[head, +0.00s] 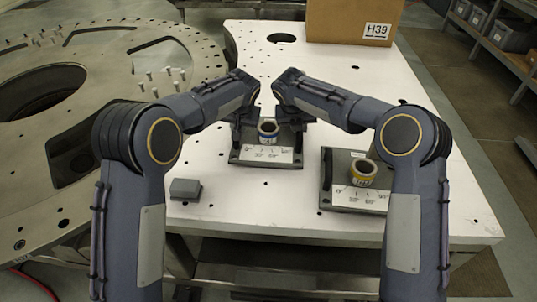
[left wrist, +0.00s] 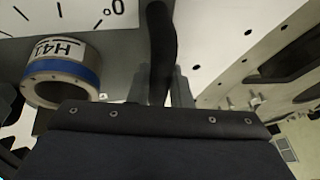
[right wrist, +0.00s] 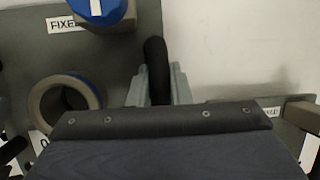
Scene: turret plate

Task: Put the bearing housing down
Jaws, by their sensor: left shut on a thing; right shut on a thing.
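The bearing housing (head: 268,132), a grey ring with a blue band, stands upright on a dark grey plate (head: 238,157) with a white printed card. Its H41 label shows in the left wrist view (left wrist: 62,80). My left gripper (head: 244,133) is shut on a black bar handle (left wrist: 161,50) at the plate's left side. My right gripper (head: 297,127) is shut on a matching handle (right wrist: 156,65) at the right side. The fingertips are partly hidden by my wrists. I cannot tell whether the plate touches the table or hangs just above it.
A small grey block (head: 185,189) is at front left. A cardboard box marked H39 (head: 350,20) stands at the back. The large round turret plate (head: 205,55) fills the left.

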